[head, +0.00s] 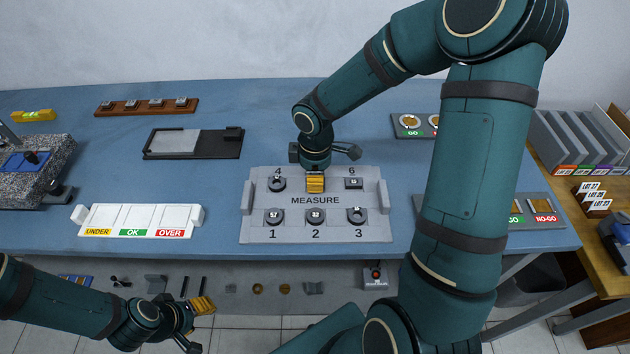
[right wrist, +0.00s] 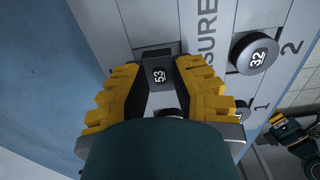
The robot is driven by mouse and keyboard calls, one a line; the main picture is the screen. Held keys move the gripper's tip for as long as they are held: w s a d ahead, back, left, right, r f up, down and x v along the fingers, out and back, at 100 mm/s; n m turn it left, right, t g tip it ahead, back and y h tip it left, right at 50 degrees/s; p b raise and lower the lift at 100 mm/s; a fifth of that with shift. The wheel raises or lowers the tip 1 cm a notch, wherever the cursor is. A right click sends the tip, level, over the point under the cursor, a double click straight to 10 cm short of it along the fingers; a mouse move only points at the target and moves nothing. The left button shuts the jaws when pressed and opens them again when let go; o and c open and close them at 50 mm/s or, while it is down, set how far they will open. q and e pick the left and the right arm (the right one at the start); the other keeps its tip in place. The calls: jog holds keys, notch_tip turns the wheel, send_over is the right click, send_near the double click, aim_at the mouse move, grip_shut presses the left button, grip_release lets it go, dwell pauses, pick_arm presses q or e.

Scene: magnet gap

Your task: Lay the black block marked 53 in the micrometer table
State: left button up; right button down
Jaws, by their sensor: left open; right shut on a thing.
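The black block marked 53 (right wrist: 158,76) sits between the yellow fingers of my right gripper (right wrist: 160,88) in the right wrist view. In the head view my right gripper (head: 315,184) points down at the back middle of the tray marked MEASURE (head: 372,232) and hides the block. It is shut on the block; I cannot tell whether the block still touches the tray. My left gripper (head: 199,326) is open and empty, low in front of the blue table. I cannot tell for sure which fixture is the micrometer table; a granite stand with a blue part (head: 45,180) is at the far left.
Several other parts stay on the tray, including the black round one marked 32 (right wrist: 253,53). A white UNDER/OK/OVER bin (head: 137,219) and a dark case with a pale plate (head: 192,144) lie left of the tray. Blue table top is bare between them.

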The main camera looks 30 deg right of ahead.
jog(key=shift+r+p, duration=1.65)
jog(key=shift+r, duration=0.5)
